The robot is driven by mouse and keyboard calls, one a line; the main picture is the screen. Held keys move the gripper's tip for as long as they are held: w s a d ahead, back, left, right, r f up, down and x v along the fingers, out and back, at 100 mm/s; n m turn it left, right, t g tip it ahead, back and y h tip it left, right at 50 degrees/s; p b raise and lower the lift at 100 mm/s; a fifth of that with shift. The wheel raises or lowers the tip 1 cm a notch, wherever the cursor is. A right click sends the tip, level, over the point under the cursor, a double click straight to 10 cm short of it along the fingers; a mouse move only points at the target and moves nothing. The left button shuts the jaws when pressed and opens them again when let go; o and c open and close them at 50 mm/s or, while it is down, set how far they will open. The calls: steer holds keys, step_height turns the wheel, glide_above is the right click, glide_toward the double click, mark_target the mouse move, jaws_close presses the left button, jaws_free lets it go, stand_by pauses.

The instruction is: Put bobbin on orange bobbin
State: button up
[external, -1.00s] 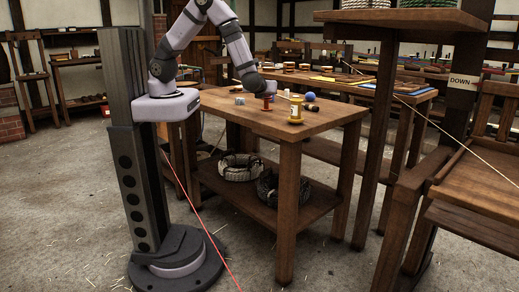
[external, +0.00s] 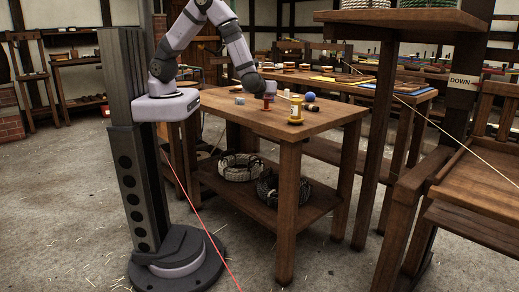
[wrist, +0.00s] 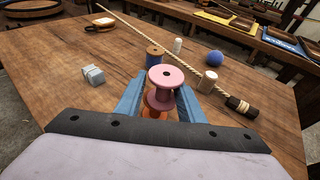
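A pink bobbin (wrist: 165,77) stands between the two blue fingers of my gripper (wrist: 160,98) in the wrist view. The fingers press close on both sides of it, and the gripper looks shut on it. A strip of orange (wrist: 155,113), likely the orange bobbin, shows just below the pink bobbin's lower flange; most of it is hidden. I cannot tell whether the two touch. In the external view my gripper (external: 267,90) is low over the table, with a small reddish bobbin shape (external: 267,104) under it.
A blue bobbin with wooden flanges (wrist: 154,52) is just beyond the fingers. A grey block (wrist: 93,75) lies left. A yellow bobbin (external: 295,120) stands near the table's front right.

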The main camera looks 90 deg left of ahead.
steer(key=v, duration=1.1)
steer(key=shift+d+r+b, duration=0.2)
steer(key=shift+d+b, duration=0.1)
